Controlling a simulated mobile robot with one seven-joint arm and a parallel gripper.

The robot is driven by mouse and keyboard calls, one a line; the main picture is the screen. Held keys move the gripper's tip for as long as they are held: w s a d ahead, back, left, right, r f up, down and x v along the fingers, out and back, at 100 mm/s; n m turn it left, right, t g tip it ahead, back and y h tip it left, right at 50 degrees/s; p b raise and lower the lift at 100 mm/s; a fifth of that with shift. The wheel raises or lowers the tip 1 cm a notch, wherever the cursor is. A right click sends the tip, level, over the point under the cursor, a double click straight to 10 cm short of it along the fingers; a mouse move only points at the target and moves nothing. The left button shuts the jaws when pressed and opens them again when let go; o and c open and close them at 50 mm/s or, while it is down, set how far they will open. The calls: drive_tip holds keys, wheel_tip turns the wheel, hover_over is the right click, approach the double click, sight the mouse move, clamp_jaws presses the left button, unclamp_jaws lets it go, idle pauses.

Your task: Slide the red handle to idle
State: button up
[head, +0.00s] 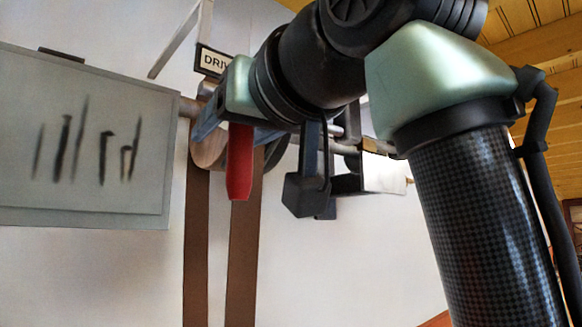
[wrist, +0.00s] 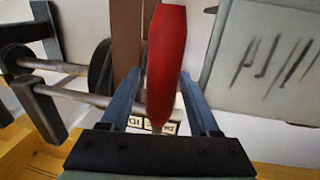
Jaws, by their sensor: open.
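The red handle (head: 240,162) hangs down from a horizontal shaft in the head view. In the wrist view the red handle (wrist: 166,60) stands between the two blue fingers of my gripper (wrist: 160,88). The fingers are apart, with a gap visible on each side of the handle. In the head view my gripper (head: 206,122) reaches in at the shaft, just above the handle. A DRIVE sign (head: 213,62) shows above it. Small sign plates (wrist: 158,127) appear upside down in the wrist view, partly hidden by the handle. My arm hides much of the mechanism.
A grey panel (head: 80,205) with dark strokes stands close on the left. Two brown belts (head: 196,240) run down below the shaft and pulleys. A dark block (head: 305,190) hangs right of the handle.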

drive_tip(key=shift+c, duration=0.2)
clamp_jaws()
idle(1.1)
